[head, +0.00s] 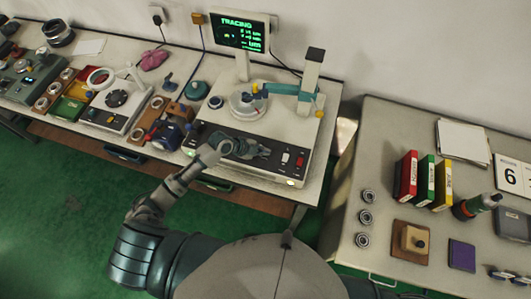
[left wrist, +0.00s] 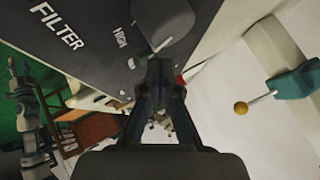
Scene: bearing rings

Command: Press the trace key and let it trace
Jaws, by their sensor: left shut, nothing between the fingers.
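The measuring machine (head: 262,176) stands on the bench, with a dark control panel (head: 215,133) along its front. A pale key (head: 285,157) and a red key (head: 300,161) sit at the panel's right end; I cannot read which is the trace key. The monitor (head: 240,34) reads "TRACING" in green. My left gripper (head: 264,152) is over the panel, left of these keys, fingers shut and empty. In the left wrist view the fingers (left wrist: 165,68) are close to a grey knob (left wrist: 160,28) by the "FILTER" and "HIGH" lettering; contact is unclear. My right gripper is out of view.
The round turntable (head: 248,105) and the teal probe arm (head: 285,89) stand behind the panel. A yellow ball on the probe shows in the left wrist view (left wrist: 241,108). Trays and rings crowd the bench to the left. A second table (head: 345,235) is at right.

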